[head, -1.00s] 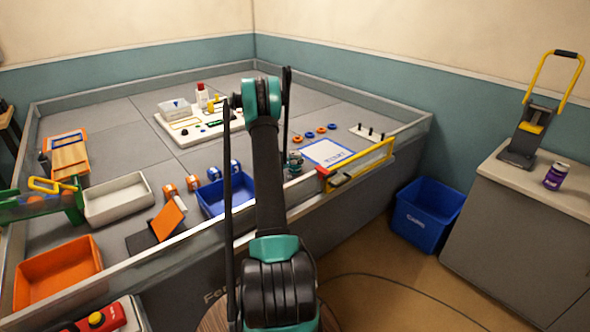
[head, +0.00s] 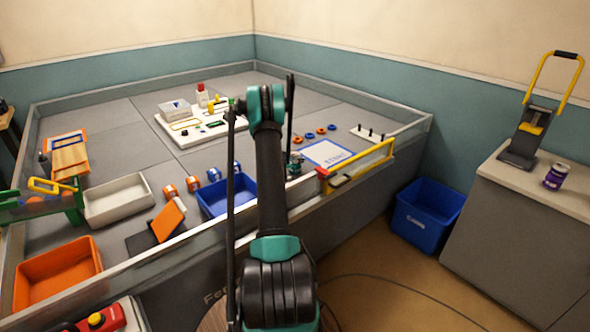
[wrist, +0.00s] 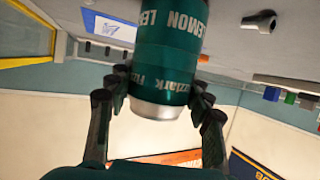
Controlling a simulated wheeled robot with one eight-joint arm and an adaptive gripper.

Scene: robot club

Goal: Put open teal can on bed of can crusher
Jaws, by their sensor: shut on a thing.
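The teal can (wrist: 163,55) fills the upper middle of the wrist view, with pale lettering that appears inverted and a silver end towards the camera. My gripper (wrist: 160,92) is shut on it, one finger against each side. The can's other end is cut off by the frame's top. In the head view my arm hides most of the gripper; a small teal shape (head: 295,164) shows just right of the arm, perhaps the held can. The can crusher (head: 526,137), with a yellow handle, stands on the grey cabinet at the right, its dark bed (head: 517,159) low and apart from my gripper.
A purple can (head: 556,176) stands on the cabinet top (head: 510,176) right of the crusher. A blue bin (head: 427,209) is on the floor between cabinet and walled table. The table's rail and yellow gate (head: 362,169) lie near my arm.

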